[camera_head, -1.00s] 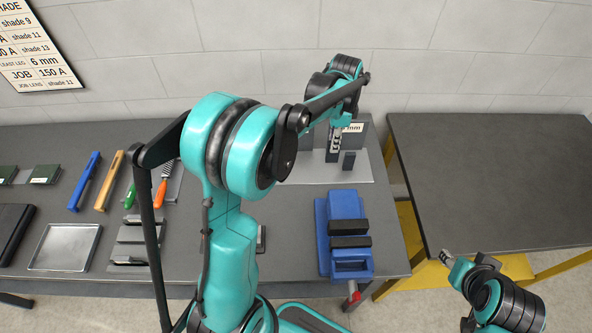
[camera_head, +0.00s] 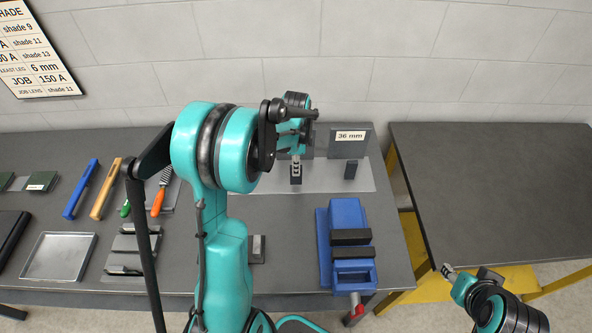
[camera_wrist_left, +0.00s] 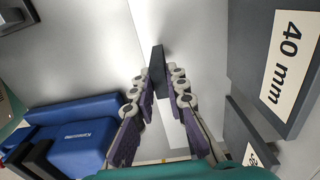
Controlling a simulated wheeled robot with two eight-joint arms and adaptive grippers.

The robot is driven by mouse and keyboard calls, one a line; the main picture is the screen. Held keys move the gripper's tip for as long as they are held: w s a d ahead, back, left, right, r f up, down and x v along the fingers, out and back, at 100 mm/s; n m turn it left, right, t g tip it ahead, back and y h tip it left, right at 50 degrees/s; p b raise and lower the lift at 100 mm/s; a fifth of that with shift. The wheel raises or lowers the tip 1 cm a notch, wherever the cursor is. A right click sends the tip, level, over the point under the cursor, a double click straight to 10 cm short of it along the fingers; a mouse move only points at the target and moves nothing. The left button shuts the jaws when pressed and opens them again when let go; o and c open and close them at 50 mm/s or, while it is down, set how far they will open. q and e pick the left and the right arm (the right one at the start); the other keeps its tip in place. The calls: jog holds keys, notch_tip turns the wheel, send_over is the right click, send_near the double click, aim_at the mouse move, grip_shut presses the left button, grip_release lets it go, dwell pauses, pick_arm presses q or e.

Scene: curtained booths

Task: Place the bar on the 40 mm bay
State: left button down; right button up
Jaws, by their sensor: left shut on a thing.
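My left gripper (camera_head: 296,166) is shut on a small dark bar (camera_head: 295,180), over the pale plate at the back of the bench. In the left wrist view the bar (camera_wrist_left: 158,70) stands between the purple-and-grey fingers (camera_wrist_left: 163,95). The 40 mm panel (camera_wrist_left: 285,60) is at the right there, beside the bar and apart from it. In the head view my arm hides most of that panel. I cannot tell whether the bar touches the plate (camera_head: 325,182). My right gripper (camera_head: 447,270) is at lower right, too small to read.
A blue vise (camera_head: 348,240) sits nearer the front. Tools and a metal tray (camera_head: 60,256) lie left. The right table (camera_head: 490,190) is bare.

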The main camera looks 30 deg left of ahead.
pick_arm(q)
jog(key=shift+w+f, duration=0.1)
jog(key=shift+f, duration=0.75)
jog(key=shift+r, duration=0.1)
jog(key=c, duration=1.5)
grip_release()
jog(key=shift+f, duration=0.2)
jog(key=shift+c, duration=0.2)
